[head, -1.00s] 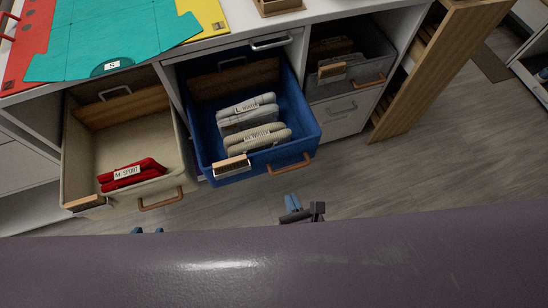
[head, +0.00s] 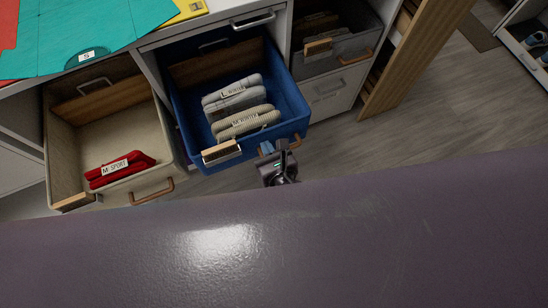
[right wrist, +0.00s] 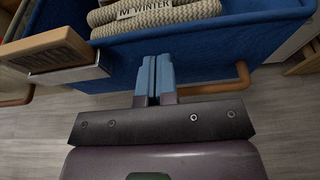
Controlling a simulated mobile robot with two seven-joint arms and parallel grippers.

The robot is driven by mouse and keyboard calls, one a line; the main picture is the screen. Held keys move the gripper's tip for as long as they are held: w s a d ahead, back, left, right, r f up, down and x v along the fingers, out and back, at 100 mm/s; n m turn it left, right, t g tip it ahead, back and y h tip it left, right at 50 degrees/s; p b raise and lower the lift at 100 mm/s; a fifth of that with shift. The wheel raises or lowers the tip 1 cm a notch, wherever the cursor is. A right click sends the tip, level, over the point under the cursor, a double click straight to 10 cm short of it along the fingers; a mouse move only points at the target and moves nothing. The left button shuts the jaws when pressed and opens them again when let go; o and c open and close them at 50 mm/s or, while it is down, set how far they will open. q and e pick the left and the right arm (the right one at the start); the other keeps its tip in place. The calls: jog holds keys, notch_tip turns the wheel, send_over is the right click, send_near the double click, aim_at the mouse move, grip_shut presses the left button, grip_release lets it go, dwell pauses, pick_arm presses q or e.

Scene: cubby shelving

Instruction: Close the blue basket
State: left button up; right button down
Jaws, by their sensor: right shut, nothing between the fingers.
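The blue basket (head: 190,120) is pulled out of the shelving like a drawer, with folded light knit clothes (head: 235,105) inside. It has a wooden label holder (head: 222,152) and a tan handle (head: 291,143) on its front. In the right wrist view the basket's front (right wrist: 200,65) stands just ahead, with the handle (right wrist: 243,78) right of the fingers. My right gripper (head: 268,149) is shut and empty at the basket's front, beside the handle. In the right wrist view its blue fingertips (right wrist: 155,62) overlap the front panel; contact is unclear. My left gripper is not visible.
A beige basket (head: 60,150) with red clothes stands pulled out at the left. A grey basket (head: 345,65) is at the right, beside a tilted wooden panel (head: 420,50). Teal and yellow sheets lie on the top. The floor at the right (head: 440,110) is clear.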

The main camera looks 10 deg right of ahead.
aim_at(237, 85)
jog(key=shift+w+a, duration=0.25)
jog(key=shift+w, duration=0.7)
jog(key=shift+w, duration=0.1)
jog(key=shift+w+a+r, duration=0.1)
jog(key=shift+w, duration=0.35)
jog(key=w+a, duration=0.1)
jog(key=w, duration=0.5)
jog(key=w+a+b, duration=0.1)
jog(key=w+a, duration=0.1)
jog(key=w, duration=0.4)
jog(key=w+a, duration=0.2)
jog(key=w, duration=0.5)
jog(key=shift+f+b, duration=0.2)
jog(key=shift+b, duration=0.15)
jog(key=shift+w+a, duration=0.1)
jog(key=shift+w, duration=0.45)
jog(key=shift+w+r, duration=0.2)
jog(key=shift+r, duration=0.2)
